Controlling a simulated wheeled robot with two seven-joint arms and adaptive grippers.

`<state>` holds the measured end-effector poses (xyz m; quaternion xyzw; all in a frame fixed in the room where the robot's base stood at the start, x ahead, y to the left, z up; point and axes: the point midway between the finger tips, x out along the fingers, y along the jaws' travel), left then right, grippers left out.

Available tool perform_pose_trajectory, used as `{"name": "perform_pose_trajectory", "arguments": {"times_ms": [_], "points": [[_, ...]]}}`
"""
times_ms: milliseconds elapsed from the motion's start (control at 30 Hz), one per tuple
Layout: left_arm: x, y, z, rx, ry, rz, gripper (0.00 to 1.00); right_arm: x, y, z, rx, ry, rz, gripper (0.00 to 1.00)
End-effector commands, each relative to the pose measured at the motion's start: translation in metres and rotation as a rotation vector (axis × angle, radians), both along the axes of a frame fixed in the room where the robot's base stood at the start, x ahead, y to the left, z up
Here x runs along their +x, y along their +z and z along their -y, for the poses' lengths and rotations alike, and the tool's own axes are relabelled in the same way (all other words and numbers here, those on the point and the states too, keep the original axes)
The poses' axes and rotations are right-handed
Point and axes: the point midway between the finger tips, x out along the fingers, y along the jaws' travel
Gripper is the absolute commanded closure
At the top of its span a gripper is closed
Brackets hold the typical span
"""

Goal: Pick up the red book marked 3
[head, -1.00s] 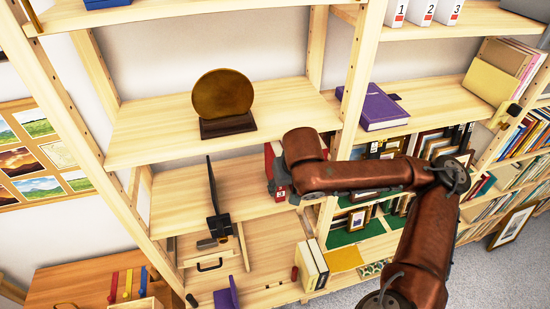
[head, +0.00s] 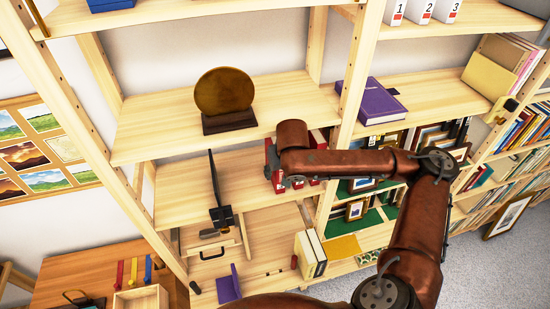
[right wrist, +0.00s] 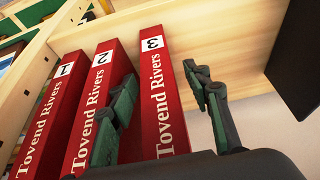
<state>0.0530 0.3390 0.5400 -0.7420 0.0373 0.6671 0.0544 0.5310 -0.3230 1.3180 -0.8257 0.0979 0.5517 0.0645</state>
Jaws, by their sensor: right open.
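The red book marked 3 (right wrist: 158,95) stands upright in the right wrist view, the last of a row of red "Tovend Rivers" books. Book 2 (right wrist: 97,95) and book 1 (right wrist: 55,110) stand beside it to the left. My right gripper (right wrist: 160,75) is open. One finger shows left of book 3's spine, in front of the side by book 2, and the other shows right of it. I cannot tell whether either finger touches the book. In the head view my right wrist covers most of the red books (head: 318,139). My left gripper is not in view.
A black upright panel (head: 214,185) stands left of the red books on the same shelf, with bare shelf between. A bronze disc (head: 224,91) stands on the shelf above. A purple book (head: 370,103) lies to the right, and cream books (head: 310,255) stand lower down.

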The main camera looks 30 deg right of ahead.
Motion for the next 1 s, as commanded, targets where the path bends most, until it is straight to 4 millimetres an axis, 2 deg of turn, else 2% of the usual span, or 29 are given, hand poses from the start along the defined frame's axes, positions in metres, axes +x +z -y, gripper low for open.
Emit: {"name": "perform_pose_trajectory", "arguments": {"times_ms": [67, 700, 1000], "points": [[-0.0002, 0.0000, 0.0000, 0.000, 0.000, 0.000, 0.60, -0.0002, 0.0001, 0.0000, 0.000, 0.000, 0.000, 0.55], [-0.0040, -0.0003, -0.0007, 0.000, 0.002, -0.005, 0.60, -0.0004, 0.0007, -0.0002, 0.000, 0.000, 0.000, 0.99], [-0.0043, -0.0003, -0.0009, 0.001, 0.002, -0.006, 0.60, -0.0004, 0.0008, -0.0003, 0.001, 0.000, 0.000, 1.00]]}}
